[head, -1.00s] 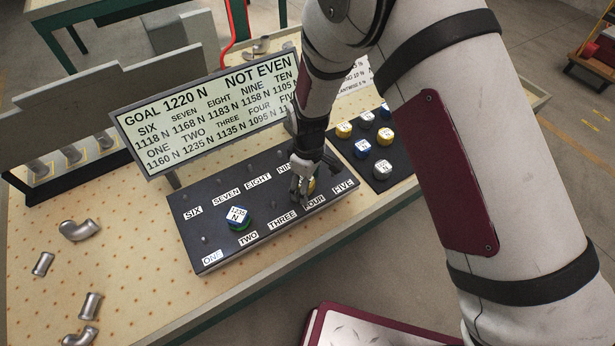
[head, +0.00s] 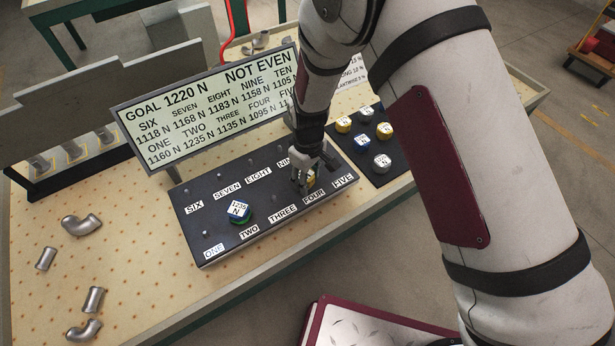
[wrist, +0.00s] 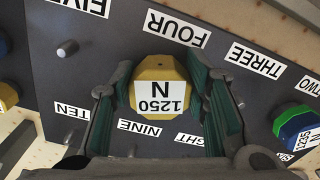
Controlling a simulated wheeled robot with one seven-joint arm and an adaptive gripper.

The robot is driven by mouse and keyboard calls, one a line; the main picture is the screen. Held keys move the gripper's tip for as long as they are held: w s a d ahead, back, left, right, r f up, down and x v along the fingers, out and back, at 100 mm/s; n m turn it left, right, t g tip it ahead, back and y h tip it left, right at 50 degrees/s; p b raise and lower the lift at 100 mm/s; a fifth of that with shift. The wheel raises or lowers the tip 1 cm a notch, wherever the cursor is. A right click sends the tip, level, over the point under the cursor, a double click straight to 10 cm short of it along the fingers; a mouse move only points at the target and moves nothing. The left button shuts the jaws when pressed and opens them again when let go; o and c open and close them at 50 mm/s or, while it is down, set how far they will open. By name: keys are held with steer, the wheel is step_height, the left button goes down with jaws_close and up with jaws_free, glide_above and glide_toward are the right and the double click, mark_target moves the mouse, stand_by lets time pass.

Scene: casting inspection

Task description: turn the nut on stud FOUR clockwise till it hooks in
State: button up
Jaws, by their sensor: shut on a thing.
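A yellow nut with a white label reading 1250 N (wrist: 160,92) sits by the FOUR label (wrist: 177,29) in the wrist view. My gripper (wrist: 165,95) is shut on this nut, one finger on each side. In the head view my gripper (head: 304,178) stands over the dark stud board (head: 222,200) behind the FOUR label, and only a sliver of the yellow nut shows. The stud under the nut is hidden.
A blue and green nut marked 1235 N (head: 239,212) stands on stud TWO. A sign (head: 205,105) reads GOAL 1220 N, NOT EVEN. A dark mat (head: 362,165) with several loose nuts lies right of the board. Metal pipe elbows (head: 82,225) lie at left.

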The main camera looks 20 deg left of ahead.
steer(key=m, duration=0.3)
steer(key=shift+m+p, duration=0.3)
steer(key=shift+p, duration=0.05)
steer(key=m, duration=0.3)
steer(key=shift+d+m+p, duration=0.1)
steer(key=shift+m+p, duration=0.25)
steer(key=shift+m, duration=0.05)
steer(key=o, duration=1.2)
steer(key=shift+w, duration=0.2)
steer(key=shift+s, duration=0.1)
steer(key=o, duration=0.4)
steer(key=shift+r, duration=0.1)
steer(key=shift+r+p, duration=0.75)
steer(key=shift+r, duration=2.65)
